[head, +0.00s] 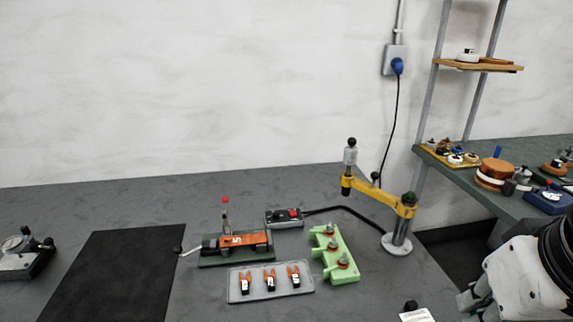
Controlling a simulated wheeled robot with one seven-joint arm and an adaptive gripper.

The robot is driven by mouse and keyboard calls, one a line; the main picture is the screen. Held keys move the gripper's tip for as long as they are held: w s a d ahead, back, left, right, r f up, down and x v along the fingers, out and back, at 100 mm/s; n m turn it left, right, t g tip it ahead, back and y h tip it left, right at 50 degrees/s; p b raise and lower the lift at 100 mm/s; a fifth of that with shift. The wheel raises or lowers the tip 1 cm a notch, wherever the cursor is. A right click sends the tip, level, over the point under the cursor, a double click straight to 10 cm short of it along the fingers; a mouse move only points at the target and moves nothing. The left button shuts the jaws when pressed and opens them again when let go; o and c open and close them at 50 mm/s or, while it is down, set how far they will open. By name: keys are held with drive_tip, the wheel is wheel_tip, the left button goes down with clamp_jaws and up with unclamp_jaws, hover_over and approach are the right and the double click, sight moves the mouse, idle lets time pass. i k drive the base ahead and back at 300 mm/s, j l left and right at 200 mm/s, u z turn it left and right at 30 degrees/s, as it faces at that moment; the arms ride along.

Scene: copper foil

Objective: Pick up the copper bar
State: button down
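A flat copper-coloured bar (256,238) with a pale mark on it lies across a dark green clamp fixture (236,262) on the grey table. A post with a red knob (225,201) rises behind the bar, and a lever sticks out at the fixture's left. My gripper (468,301) is at the lower right edge, well to the right of the bar and apart from it. It is partly cut off by the frame, and its finger opening is not clear.
A green block with posts (345,272) and a yellow-armed stand (397,243) stand to the right. A switch box (284,222) sits behind. A black mat (115,275) lies left.

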sight(242, 240)
drive_tip(key=j+u, duration=0.1)
drive_tip(key=j, duration=0.3)
drive_tip(key=i+j+u, duration=0.15)
drive_tip(key=j, duration=0.25)
drive_tip(key=j+u, duration=0.1)
drive_tip(key=j, duration=0.3)
drive_tip(key=i+j+u, duration=0.1)
drive_tip(key=j, duration=0.25)
drive_tip(key=i, duration=0.05)
